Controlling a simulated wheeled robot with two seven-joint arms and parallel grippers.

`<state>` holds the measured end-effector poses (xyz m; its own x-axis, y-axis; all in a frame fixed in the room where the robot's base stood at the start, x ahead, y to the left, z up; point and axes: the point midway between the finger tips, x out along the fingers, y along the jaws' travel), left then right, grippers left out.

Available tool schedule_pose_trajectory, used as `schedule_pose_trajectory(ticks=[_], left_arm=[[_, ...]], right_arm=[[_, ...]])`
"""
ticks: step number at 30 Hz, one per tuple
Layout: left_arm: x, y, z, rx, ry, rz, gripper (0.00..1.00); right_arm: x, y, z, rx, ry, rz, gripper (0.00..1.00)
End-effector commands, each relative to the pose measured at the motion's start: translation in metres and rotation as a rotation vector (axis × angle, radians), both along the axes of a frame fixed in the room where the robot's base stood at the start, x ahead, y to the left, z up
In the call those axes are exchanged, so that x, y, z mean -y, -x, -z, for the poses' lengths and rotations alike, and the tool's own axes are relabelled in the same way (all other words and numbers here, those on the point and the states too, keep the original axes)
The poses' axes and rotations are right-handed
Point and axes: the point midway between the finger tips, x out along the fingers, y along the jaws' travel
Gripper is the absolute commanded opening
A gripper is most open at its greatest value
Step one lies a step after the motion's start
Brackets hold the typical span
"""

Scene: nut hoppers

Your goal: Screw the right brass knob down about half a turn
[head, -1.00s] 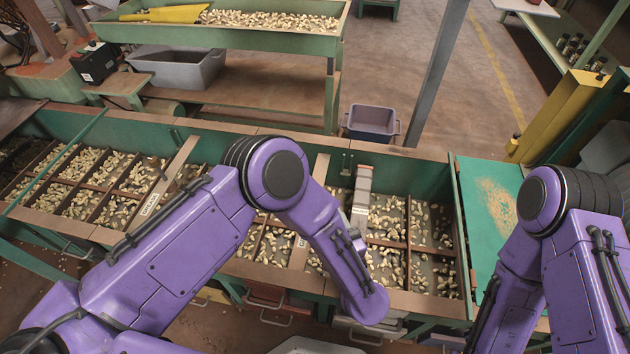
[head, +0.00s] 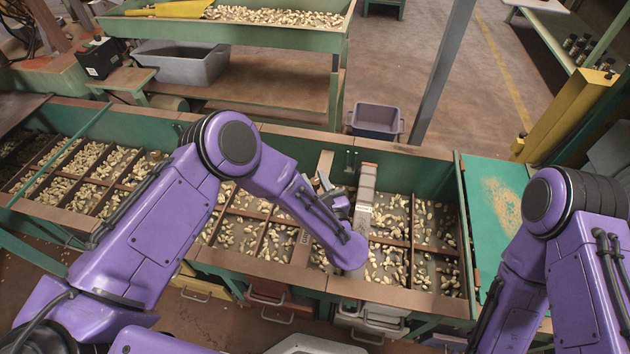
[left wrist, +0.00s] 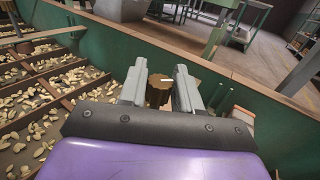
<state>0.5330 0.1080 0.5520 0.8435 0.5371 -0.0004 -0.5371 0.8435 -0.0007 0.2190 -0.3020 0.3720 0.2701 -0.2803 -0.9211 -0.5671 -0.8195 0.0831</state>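My left gripper (head: 324,184) is over the right-hand part of the hopper trough, partly hidden by its own forearm in the head view. In the left wrist view its two grey fingers (left wrist: 159,82) stand apart, one on each side of the right brass knob (left wrist: 158,94). The knob is a short brown-gold cylinder with a pale mark on top. The fingers look open around it, and contact is not clear. In the head view the arm hides this knob. My right gripper is out of view.
The green trough (head: 400,167) is split by dividers into bays of nuts. An upright pale block (head: 366,185) stands just right of the left gripper. A grey-purple bin (head: 375,120) sits on the floor behind, near a grey post (head: 442,75).

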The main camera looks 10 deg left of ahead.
Motion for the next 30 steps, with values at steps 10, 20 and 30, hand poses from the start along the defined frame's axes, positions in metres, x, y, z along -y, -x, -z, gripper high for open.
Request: schedule_pose_trajectory(ticks=[10, 20, 30], left_arm=[[0.000, 0.000, -0.001, 0.000, 0.000, 0.022, 0.03], [-0.001, 0.001, -0.001, -0.002, -0.002, 0.205, 0.03], [-0.001, 0.001, 0.000, -0.003, -0.001, 0.499, 0.03]], right_arm=[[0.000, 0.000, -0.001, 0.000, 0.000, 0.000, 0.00], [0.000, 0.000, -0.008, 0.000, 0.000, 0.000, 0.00], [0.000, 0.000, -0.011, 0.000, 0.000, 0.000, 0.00]])
